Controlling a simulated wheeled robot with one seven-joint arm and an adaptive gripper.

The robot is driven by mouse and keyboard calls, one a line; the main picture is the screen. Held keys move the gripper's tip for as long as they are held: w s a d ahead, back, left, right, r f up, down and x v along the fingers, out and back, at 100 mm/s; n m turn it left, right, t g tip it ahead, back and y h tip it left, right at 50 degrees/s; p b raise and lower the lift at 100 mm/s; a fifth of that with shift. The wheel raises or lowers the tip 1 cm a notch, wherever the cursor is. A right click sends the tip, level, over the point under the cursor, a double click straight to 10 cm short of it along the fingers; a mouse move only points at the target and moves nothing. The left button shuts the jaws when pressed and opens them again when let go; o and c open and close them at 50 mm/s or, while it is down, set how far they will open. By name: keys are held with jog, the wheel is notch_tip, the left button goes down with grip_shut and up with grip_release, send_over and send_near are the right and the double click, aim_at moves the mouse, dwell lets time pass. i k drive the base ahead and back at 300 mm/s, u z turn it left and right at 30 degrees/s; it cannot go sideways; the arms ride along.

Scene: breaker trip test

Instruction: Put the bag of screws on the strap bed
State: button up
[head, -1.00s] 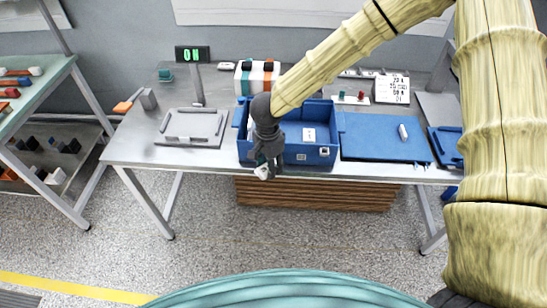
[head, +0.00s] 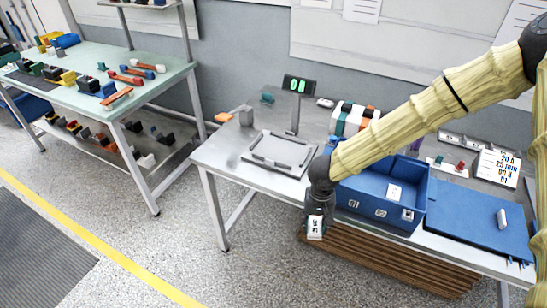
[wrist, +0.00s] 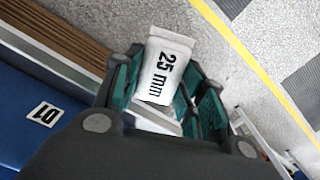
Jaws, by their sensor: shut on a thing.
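The bag of screws (wrist: 165,68) is a small white packet marked "25 mm". My gripper (wrist: 163,92) is shut on it in the wrist view, with its dark green-lined fingers on both sides. In the head view the bag (head: 315,229) hangs below my gripper (head: 316,217), in front of the table's front edge, near the left corner of the blue box. A light grey plate with raised bars (head: 272,160), which looks like the strap bed, lies on the table to the left of the blue box. Its surface looks empty.
The blue box (head: 362,205) stands on the table (head: 222,155), right of the plate. A small display on a post (head: 296,110) rises behind the plate. A grey and orange block (head: 245,117) sits left of it. A wooden slatted stack (head: 400,262) is under the table.

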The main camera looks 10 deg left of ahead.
aim_at(280, 150)
jog(key=u, duration=2.5)
jog(key=k, duration=1.25)
jog(key=z, duration=1.45)
jog(key=i, duration=1.5)
